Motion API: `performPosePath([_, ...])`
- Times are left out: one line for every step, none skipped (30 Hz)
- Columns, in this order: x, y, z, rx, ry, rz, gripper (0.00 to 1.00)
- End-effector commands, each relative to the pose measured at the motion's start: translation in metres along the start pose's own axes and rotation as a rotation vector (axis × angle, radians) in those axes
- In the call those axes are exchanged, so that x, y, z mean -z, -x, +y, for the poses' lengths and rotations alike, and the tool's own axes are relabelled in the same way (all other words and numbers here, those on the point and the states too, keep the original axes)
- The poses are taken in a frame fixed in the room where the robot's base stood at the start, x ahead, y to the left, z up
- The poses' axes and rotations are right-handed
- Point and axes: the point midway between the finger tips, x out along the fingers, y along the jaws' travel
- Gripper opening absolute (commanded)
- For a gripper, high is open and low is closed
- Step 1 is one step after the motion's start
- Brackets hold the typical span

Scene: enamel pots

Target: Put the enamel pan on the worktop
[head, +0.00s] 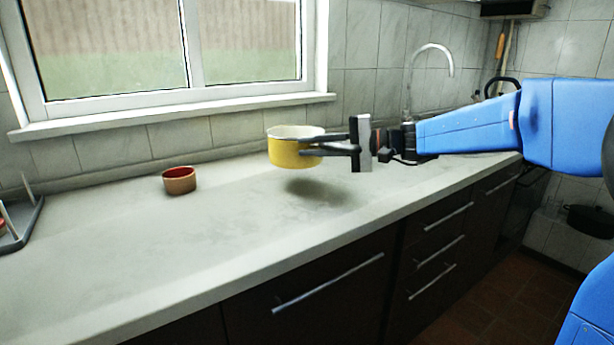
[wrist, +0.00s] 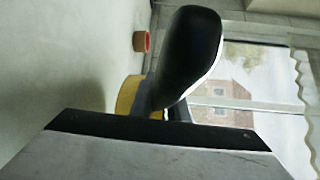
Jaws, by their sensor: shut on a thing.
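The enamel pan (head: 290,153) is yellow outside with a pale inside. It hangs upright in the air above the worktop (head: 230,232), with its shadow on the surface below and apart from it. My gripper (head: 328,149) reaches in from the right and is shut on the pan; the exact contact is hard to make out. In the wrist view part of the yellow pan (wrist: 127,95) shows behind a dark finger that hides much of it.
A small brown bowl with a red inside (head: 180,181) stands on the worktop to the left of the pan. A dark rack (head: 22,225) is at the far left edge. A tap (head: 448,60) rises at the back right. The worktop's middle and front are clear.

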Motion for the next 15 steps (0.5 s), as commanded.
performPosePath([0.001,-0.001,0.008,0.000,-0.001,0.000,0.00])
performPosePath([0.002,-0.001,0.013,0.000,-0.002,0.000,0.00])
performPosePath([0.003,-0.002,0.018,0.000,-0.002,0.001,0.00])
performPosePath([0.003,-0.002,0.022,0.001,0.000,0.001,0.00])
performPosePath([0.003,-0.003,0.025,0.001,0.000,0.001,0.00])
performPosePath([0.004,-0.003,0.028,0.002,-0.001,0.001,0.00])
performPosePath([0.004,-0.003,0.030,0.002,0.000,0.001,0.00])
performPosePath([0.004,-0.003,0.032,0.002,0.001,0.002,0.00])
performPosePath([0.004,-0.004,0.033,0.002,0.002,0.002,0.00])
performPosePath([0.004,-0.004,0.034,0.002,0.002,0.002,0.00])
performPosePath([0.005,-0.004,0.035,0.002,0.002,0.002,0.00])
performPosePath([0.005,-0.004,0.037,0.002,0.001,0.002,0.00])
performPosePath([0.005,-0.004,0.039,0.002,0.001,0.002,0.00])
performPosePath([0.005,-0.005,0.042,0.002,0.000,0.002,0.00])
performPosePath([0.006,-0.005,0.047,0.001,0.000,0.002,0.00])
